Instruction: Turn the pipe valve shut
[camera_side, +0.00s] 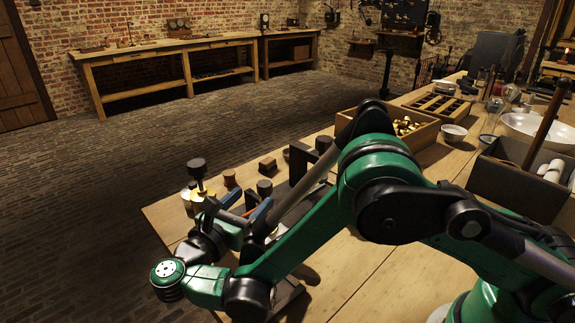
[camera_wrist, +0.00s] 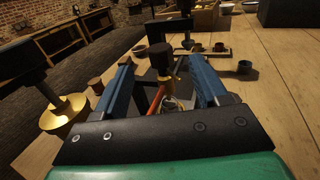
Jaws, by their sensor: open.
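In the wrist view my gripper (camera_wrist: 157,60) is open, its two blue fingers spread apart. A dark cylindrical knob (camera_wrist: 161,56) shows between them, with an orange-red bar and a small shiny brass part beneath. I cannot tell whether the fingers touch it. To the left, outside the fingers, a brass round body (camera_wrist: 66,114) carries a thin stem with a dark head. Which of these is the pipe valve is not clear. In the side view my gripper (camera_side: 250,198) is low near the bench's end, partly hidden by my arm. The dark-headed brass piece (camera_side: 197,168) stands to its left.
On the wooden bench (camera_side: 345,275), a reddish-brown spool (camera_side: 229,178) and a small wooden block (camera_side: 267,165) stand close by. A wooden tray (camera_side: 420,128), a white bowl (camera_side: 453,133) and a dark box (camera_side: 520,178) lie further right.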

